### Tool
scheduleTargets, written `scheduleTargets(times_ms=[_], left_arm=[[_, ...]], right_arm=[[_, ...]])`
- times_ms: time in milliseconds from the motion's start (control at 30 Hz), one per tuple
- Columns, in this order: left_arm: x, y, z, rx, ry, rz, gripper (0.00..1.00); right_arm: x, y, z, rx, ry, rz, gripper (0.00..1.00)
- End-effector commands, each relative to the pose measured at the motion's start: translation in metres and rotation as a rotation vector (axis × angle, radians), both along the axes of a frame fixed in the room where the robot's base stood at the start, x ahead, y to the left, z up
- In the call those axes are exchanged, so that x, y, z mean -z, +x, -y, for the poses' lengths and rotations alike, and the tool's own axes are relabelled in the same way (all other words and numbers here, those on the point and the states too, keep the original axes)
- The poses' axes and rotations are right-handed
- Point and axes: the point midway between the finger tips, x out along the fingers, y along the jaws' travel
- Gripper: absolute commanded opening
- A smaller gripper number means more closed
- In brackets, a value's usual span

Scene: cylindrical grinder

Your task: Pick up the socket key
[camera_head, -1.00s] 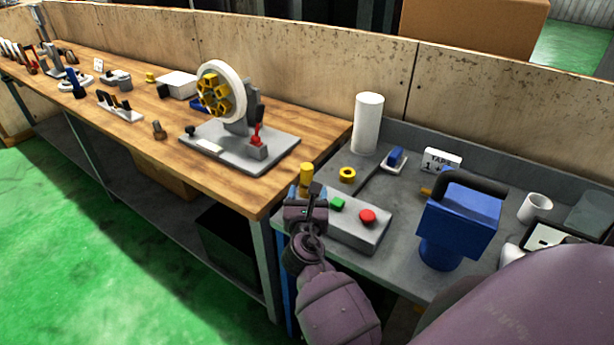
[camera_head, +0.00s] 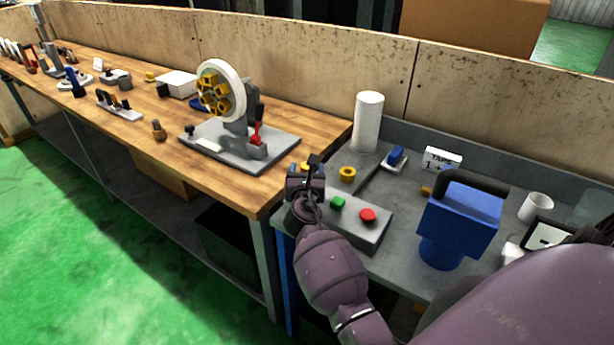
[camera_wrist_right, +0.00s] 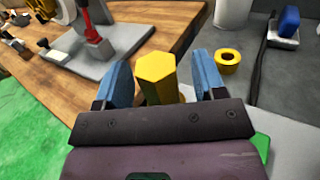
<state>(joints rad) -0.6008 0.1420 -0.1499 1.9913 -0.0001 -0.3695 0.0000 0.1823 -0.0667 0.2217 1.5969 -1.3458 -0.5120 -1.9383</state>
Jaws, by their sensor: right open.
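The socket key appears to be the yellow hexagonal piece (camera_wrist_right: 157,78) standing up in the right wrist view. It stands between the two blue fingers of my right gripper (camera_wrist_right: 161,74), which is open. A gap shows between the key and the finger on its right; contact on the left cannot be told. In the head view my right gripper (camera_head: 306,170) is over the near left corner of the grey bench and hides most of the key. My left gripper is not in view.
A control box with a green button (camera_head: 338,202) and a red button (camera_head: 367,214) is right beside the gripper. A yellow ring (camera_head: 347,174), a white cylinder (camera_head: 367,122) and a blue machine (camera_head: 459,222) stand further right. The wooden bench (camera_head: 215,170) is at left.

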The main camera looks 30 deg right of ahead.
Motion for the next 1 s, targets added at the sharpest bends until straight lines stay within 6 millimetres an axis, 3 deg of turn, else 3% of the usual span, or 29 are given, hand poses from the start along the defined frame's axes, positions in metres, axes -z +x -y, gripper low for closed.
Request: scheduleTargets(times_ms=[167, 533, 833, 1000], left_arm=[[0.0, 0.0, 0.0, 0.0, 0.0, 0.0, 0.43], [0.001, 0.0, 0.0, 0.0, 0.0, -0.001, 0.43], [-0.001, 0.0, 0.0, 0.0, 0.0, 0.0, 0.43], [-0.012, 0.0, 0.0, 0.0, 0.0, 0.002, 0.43]], right_arm=[[0.0, 0.0, 0.0, 0.0, 0.001, 0.001, 0.64], [0.0, 0.0, 0.0, -0.001, 0.0, 0.0, 0.09], [-0.004, 0.0, 0.0, -0.001, 0.001, 0.002, 0.08], [-0.025, 0.0, 0.0, -0.001, 0.0, 0.005, 0.08]])
